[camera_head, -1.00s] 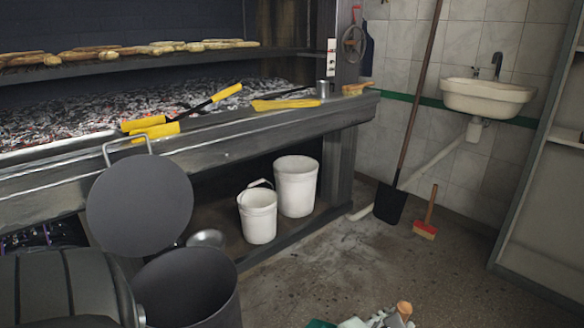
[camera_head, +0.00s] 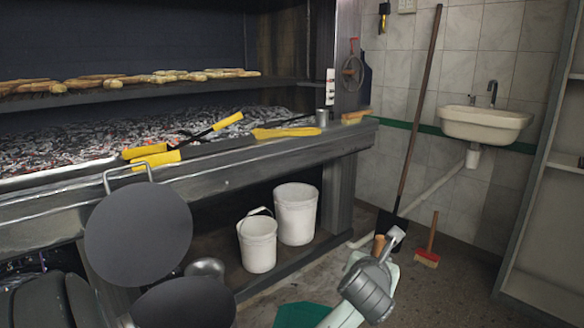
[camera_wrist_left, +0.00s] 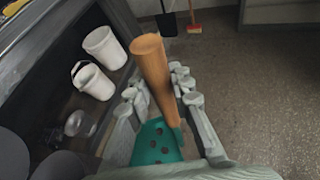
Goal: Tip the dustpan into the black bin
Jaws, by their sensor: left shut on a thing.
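The dustpan is green with a wooden handle. Its green pan (camera_head: 302,315) shows at the bottom edge of the head view, partly cut off. My left gripper (camera_head: 376,262) is shut on the wooden handle (camera_head: 379,245), whose end sticks up between the fingers. In the left wrist view the handle (camera_wrist_left: 152,65) points up, and several dark lumps or spots show on the green pan (camera_wrist_left: 150,150). The black bin (camera_head: 185,303) stands at the lower left, left of the dustpan and apart from it; its lower part is out of view. My right gripper is not in view.
A round dark lid (camera_head: 138,232) with a handle stands upright behind the bin. A metal bowl (camera_head: 205,267) and two white buckets (camera_head: 257,243) (camera_head: 295,215) are under the grill counter (camera_head: 230,170). A shovel (camera_head: 392,222) and red brush (camera_head: 426,258) lean at the wall.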

